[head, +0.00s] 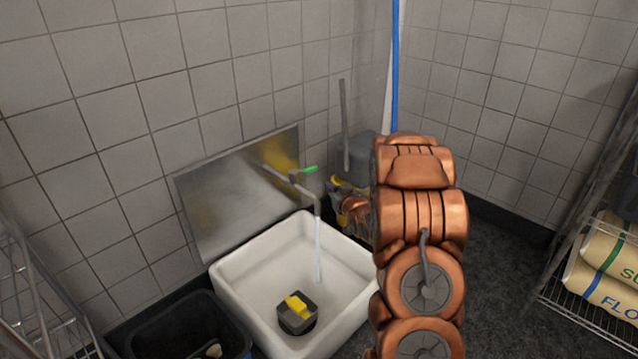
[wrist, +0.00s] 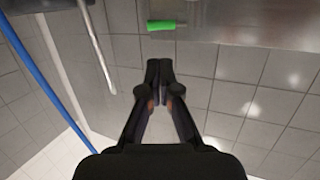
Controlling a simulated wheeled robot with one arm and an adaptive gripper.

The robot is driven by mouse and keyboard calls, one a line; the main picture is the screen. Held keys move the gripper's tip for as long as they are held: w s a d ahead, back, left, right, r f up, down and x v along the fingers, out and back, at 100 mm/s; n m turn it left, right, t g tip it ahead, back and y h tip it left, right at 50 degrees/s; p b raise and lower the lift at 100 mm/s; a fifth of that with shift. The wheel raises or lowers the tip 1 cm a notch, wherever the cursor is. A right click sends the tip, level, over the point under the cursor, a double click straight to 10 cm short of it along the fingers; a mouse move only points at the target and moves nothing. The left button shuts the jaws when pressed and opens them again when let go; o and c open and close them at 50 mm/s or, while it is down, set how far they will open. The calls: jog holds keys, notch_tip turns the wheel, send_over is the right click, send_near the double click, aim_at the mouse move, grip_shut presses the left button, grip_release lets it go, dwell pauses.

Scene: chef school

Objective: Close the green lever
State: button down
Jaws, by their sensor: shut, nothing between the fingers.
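The green lever (head: 310,169) sits on top of the grey faucet (head: 293,183), over the back of a white sink (head: 228,285). A pale blue stream of water (head: 318,250) runs from the spout into the sink. In the wrist view the green lever (wrist: 162,25) is near the top, lying sideways against the metal. My gripper (wrist: 159,66) is shut and empty, its fingertips pointing toward the lever with a visible gap between them in the picture. In the head view my arm hides part of the area right of the faucet.
A metal splash panel (head: 215,215) stands behind the sink on the tiled wall. A dark pot with a yellow sponge (head: 297,306) sits in the sink. A black bin (head: 190,325) is at the left. A wire shelf with sacks (head: 605,285) stands at the right.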

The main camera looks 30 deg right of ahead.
aim_at(311, 170)
jog(key=b+x, duration=0.3)
jog(key=x, duration=1)
jog(key=shift+w+d+f, duration=0.1)
jog(key=shift+w, duration=0.3)
